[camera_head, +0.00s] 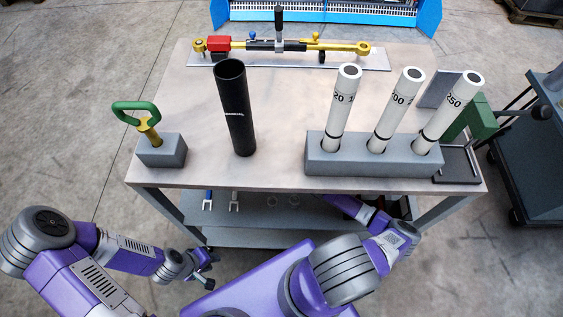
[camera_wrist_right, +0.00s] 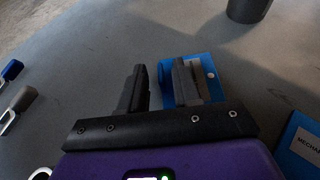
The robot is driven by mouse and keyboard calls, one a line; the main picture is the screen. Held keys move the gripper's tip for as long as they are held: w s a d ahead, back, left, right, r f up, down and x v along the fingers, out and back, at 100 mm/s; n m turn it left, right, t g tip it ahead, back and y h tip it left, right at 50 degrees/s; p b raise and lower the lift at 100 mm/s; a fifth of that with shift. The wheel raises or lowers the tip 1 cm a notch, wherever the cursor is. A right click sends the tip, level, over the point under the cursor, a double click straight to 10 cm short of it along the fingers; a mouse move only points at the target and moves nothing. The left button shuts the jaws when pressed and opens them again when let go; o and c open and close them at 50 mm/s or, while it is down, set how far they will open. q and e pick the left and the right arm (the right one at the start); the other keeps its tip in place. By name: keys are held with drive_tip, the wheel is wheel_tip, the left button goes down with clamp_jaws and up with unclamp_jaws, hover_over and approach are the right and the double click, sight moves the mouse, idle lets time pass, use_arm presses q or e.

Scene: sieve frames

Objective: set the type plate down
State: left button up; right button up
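I cannot tell for certain which thing is the type plate. In the right wrist view, a blue piece with a grey patch and a pale dot (camera_wrist_right: 204,61) lies just beyond my right gripper's right finger, which partly covers it. My right gripper (camera_wrist_right: 158,75) has its fingers apart with a gap between them, and nothing is seen clamped there. In the head view, the tabletop hides this gripper. My left gripper (camera_head: 210,270) is in front of the table at lower left, its fingers apart and empty.
The table (camera_head: 280,110) bears a black tube (camera_head: 233,105), a grey rack (camera_head: 375,160) with three white tubes, a green-handled tool in a grey block (camera_head: 161,152), and a yellow linkage (camera_head: 345,47). A blue labelled box (camera_wrist_right: 303,148) lies at right on the lower surface (camera_wrist_right: 80,60).

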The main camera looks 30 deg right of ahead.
drive_tip(key=shift+r, duration=0.2)
drive_tip(key=p+v, duration=0.4)
drive_tip(key=v, duration=0.7)
drive_tip(key=shift+s+d, duration=0.15)
drive_tip(key=shift+s+r, duration=0.1)
drive_tip(key=shift+s, duration=0.25)
